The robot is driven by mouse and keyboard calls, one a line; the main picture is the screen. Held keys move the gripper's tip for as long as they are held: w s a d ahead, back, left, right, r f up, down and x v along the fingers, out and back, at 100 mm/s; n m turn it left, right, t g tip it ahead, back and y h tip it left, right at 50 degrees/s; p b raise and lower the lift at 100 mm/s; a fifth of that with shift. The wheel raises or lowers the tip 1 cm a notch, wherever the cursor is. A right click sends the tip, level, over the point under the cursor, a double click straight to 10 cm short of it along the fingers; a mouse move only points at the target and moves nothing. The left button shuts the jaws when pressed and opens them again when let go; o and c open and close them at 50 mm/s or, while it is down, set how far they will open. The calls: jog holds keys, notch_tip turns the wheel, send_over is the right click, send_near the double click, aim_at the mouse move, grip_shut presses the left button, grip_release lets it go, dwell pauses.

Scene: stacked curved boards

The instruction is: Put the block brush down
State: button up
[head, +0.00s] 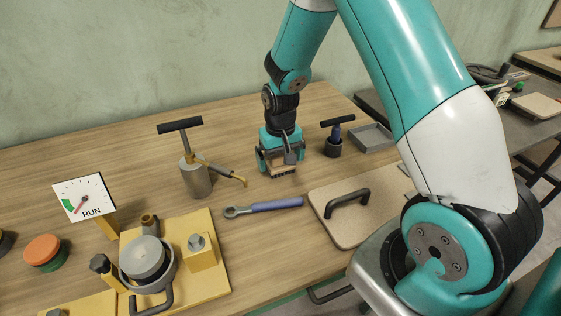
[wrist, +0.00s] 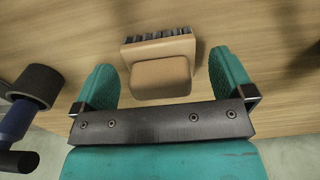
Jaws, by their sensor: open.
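The block brush (wrist: 160,79) is a tan block with a row of dark bristles along its far edge in the wrist view. It lies between the two teal fingers of my gripper (wrist: 165,82), with a gap on each side. In the head view the brush (head: 283,169) shows low under my gripper (head: 278,163), at the wooden table. The gripper is open around the brush. Whether the bristles rest fully on the table is hard to tell.
A blue-handled wrench (head: 265,207) and a board with a black handle (head: 352,222) lie in front. A pump (head: 195,178) stands left. A dark cup with a black-topped tool (head: 334,145) and a grey tray (head: 372,138) stand right. A yellow fixture (head: 205,285) is front left.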

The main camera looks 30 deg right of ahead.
notch_tip(320, 180, up, 11)
jog(key=shift+a+f+b, duration=0.1)
jog(key=shift+f+b, duration=0.05)
jog(key=shift+b, duration=0.5)
jog(key=s+a+r+n+y, duration=0.2)
jog(key=s+a+r+n, duration=0.2)
jog(key=s+a, duration=0.4)
jog(key=s+a+r+n+y, duration=0.2)
jog(key=s+a+r+n, duration=0.3)
jog(key=s, duration=1)
jog(key=a+r, duration=0.2)
jog(key=a, duration=0.2)
jog(key=shift+s+a+r, duration=0.15)
jog(key=shift+s, duration=0.2)
